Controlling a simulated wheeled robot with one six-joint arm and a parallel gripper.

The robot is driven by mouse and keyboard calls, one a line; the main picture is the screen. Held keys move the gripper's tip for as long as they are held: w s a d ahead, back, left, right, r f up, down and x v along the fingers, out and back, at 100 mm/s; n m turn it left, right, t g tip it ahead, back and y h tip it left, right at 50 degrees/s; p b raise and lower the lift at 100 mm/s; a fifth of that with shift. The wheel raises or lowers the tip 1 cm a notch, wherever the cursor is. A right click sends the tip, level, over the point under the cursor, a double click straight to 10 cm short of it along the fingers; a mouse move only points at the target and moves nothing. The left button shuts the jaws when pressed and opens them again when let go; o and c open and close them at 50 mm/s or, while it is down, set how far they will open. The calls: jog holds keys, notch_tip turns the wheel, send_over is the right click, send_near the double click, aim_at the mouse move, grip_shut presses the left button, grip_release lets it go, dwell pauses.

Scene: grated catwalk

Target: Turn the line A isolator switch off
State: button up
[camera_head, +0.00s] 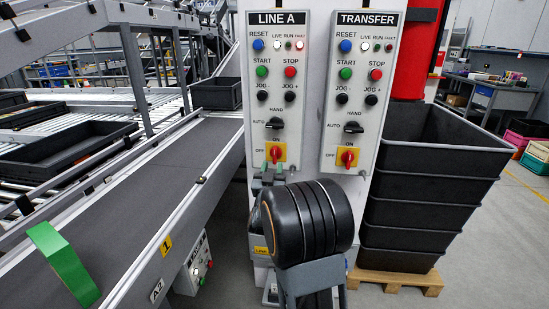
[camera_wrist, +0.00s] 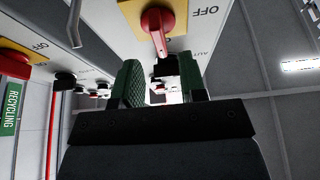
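The LINE A panel (camera_head: 273,20) stands at centre in the head view. Its isolator switch (camera_head: 275,153) is a red handle on a yellow plate low on the panel. The handle looks roughly upright, towards ON; OFF is printed at its left. In the wrist view, the same red handle (camera_wrist: 157,25) hangs large at the top, just beyond the fingertips. My gripper (camera_head: 270,170) is just below this switch. In the wrist view, the green fingers of my gripper (camera_wrist: 160,80) are apart, with nothing between them. I see no contact with the handle. My arm hides the lower panel.
The TRANSFER panel (camera_head: 368,20), with a similar red isolator (camera_head: 347,157), is close on the right; its switch shows at left in the wrist view (camera_wrist: 14,64). Stacked black crates (camera_head: 430,190) stand right of it. A conveyor (camera_head: 130,190) runs along the left.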

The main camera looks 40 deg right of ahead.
aim_at(274, 157)
jog(key=shift+x, duration=2.3)
grip_shut()
